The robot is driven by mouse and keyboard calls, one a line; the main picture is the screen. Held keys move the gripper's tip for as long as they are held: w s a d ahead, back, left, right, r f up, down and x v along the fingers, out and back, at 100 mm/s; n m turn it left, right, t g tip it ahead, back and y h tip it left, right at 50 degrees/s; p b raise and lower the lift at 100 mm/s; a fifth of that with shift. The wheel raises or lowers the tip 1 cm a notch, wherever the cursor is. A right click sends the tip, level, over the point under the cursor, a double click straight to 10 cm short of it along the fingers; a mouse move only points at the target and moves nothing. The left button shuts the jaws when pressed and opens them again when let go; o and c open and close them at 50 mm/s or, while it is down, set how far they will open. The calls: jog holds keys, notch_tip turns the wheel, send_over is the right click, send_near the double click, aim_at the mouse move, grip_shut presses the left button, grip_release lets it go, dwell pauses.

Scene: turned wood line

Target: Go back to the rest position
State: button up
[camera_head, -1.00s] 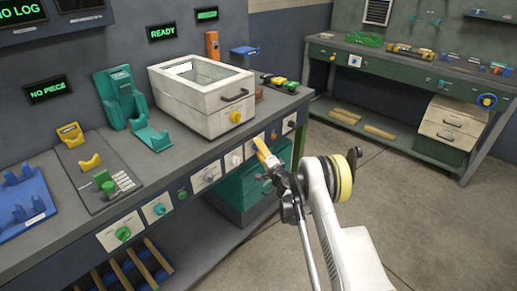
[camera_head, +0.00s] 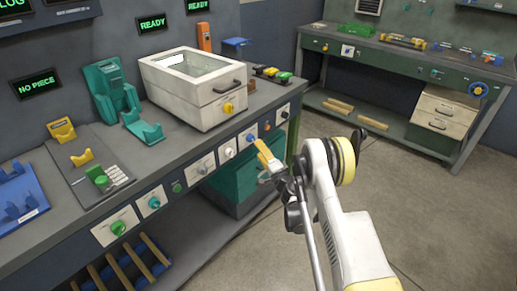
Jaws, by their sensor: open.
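My gripper (camera_head: 268,157) is at the middle of the head view, in front of the bench's front panel. It has yellow fingers and is open, with nothing seen between them. My white and yellow arm reaches up to it from the lower right. The gripper is apart from the white box with the glass lid (camera_head: 196,88) on the bench top. How close it is to the knobs on the front panel (camera_head: 204,165) is hard to tell.
The grey bench holds a green cradle fixture (camera_head: 116,95), a grey plate with yellow rests (camera_head: 88,170) and a blue fixture (camera_head: 20,200). A second bench (camera_head: 400,52) stands at the back right. The floor (camera_head: 430,215) to the right is clear.

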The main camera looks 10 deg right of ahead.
jog(key=s+a+r+n+g+y, duration=0.1)
jog(key=s+a+r+n+g, duration=0.2)
jog(key=r, duration=0.7)
jog(key=s+a+r+n+g+y, duration=0.15)
jog(key=a+r+n, duration=0.3)
jog(key=r, duration=0.65)
jog(key=s+a+r+n+g, duration=0.1)
jog(key=s+a+r+g, duration=0.1)
jog(key=s+r, duration=0.35)
jog(key=s+d+n+g+h, duration=0.1)
jog(key=s+n+g+h, duration=0.15)
jog(key=s, duration=1.55)
jog(key=s+d+f+n+g+h, duration=0.1)
jog(key=s+d+f+h, duration=0.1)
jog(key=s, duration=0.7)
jog(key=s+d+f+g+h, duration=0.1)
jog(key=s+d, duration=0.4)
jog(key=s, duration=0.5)
jog(key=shift+f+n+h, duration=0.4)
jog(key=shift+f+h, duration=0.3)
jog(key=shift+h, duration=0.1)
jog(key=shift+a, duration=0.1)
